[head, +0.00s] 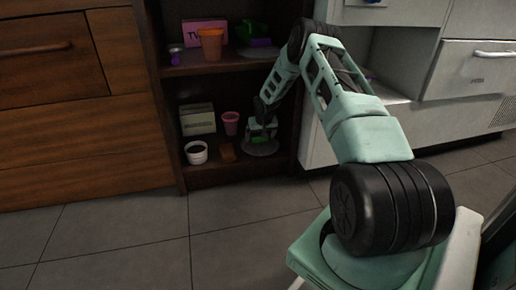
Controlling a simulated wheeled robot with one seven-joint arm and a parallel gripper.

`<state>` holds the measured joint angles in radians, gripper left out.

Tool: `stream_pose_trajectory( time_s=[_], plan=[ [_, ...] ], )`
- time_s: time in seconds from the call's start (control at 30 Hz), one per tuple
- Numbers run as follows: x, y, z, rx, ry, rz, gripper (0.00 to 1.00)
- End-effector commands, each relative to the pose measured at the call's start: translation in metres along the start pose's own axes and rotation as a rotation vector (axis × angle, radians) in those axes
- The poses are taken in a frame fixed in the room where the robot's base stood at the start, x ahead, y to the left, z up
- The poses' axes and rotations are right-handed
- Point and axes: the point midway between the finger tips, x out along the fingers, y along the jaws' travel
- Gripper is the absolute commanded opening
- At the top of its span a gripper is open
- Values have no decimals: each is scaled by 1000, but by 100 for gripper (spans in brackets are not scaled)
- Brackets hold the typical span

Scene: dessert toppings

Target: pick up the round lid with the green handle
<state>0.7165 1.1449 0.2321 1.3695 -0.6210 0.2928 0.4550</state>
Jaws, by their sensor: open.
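The round lid (262,151) lies on the lower shelf at the right, a flat grey disc. A bit of its green handle (256,141) shows under my gripper. My gripper (260,137) points down over the lid, inside the lower compartment, with its jaws open. The gripper covers most of the handle, and I cannot tell whether the fingers are around it or just above it.
A brown block (227,152), a white cup with dark contents (196,152), a pink cup (231,123) and a pale box (197,119) stand left of the lid. The upper shelf holds an orange cup (211,45). The right side wall (293,115) is close.

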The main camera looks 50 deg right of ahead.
Motion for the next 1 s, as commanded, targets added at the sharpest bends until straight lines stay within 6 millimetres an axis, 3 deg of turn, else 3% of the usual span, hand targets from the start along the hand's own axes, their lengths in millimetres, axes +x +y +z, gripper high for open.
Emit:
stream_pose_trajectory(
  time_s=[0.23,0.4,0.43,0.77,1.0],
  plan=[
    [1,1,0,0,1,0,93],
    [1,1,0,0,1,0,45],
    [1,1,0,0,1,0,42],
    [0,0,-1,0,1,0,42],
    [-14,0,-6,0,2,0,42]
  ],
)
